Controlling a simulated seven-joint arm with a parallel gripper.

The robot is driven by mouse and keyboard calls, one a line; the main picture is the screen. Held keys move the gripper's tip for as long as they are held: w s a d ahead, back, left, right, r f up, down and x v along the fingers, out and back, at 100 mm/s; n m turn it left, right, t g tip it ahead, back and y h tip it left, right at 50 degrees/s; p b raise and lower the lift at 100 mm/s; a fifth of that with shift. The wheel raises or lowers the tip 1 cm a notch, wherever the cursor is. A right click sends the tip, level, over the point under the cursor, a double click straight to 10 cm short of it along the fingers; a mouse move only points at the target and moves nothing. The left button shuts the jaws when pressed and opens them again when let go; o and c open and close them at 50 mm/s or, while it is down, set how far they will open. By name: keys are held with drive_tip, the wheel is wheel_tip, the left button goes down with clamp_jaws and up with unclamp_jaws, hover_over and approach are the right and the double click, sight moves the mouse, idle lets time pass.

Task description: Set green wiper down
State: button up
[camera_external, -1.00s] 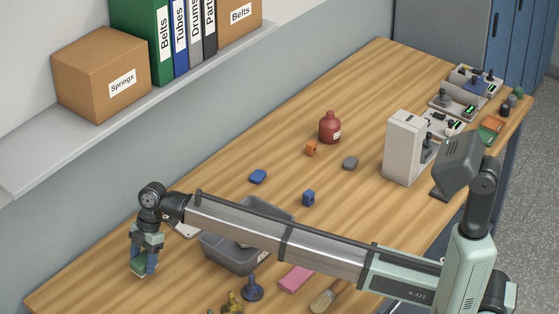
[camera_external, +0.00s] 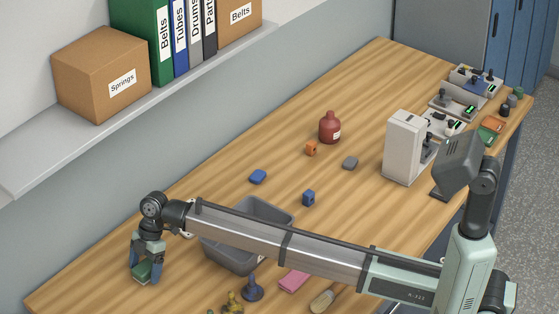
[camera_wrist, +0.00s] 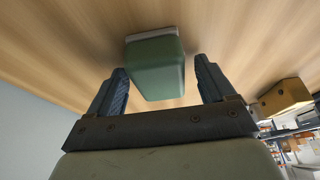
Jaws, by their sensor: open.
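The green wiper (camera_external: 143,271) is a small green block with a pale edge along one side. It is at the left end of the wooden table. My gripper (camera_external: 146,275) is over it, fingers pointing down. In the wrist view the green wiper (camera_wrist: 156,66) lies between the two blue fingers of my gripper (camera_wrist: 160,85), with a gap on each side. The jaws are open and the wiper appears to rest on the table, its pale edge on the far side.
A grey bin (camera_external: 262,208) stands right of my gripper, partly hidden by my arm. The wall shelf (camera_external: 60,160) is above. Table around the wiper is clear.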

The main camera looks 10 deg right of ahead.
drive_tip(key=v, duration=1.2)
drive_tip(key=shift+r, duration=0.15)
idle(0.4)
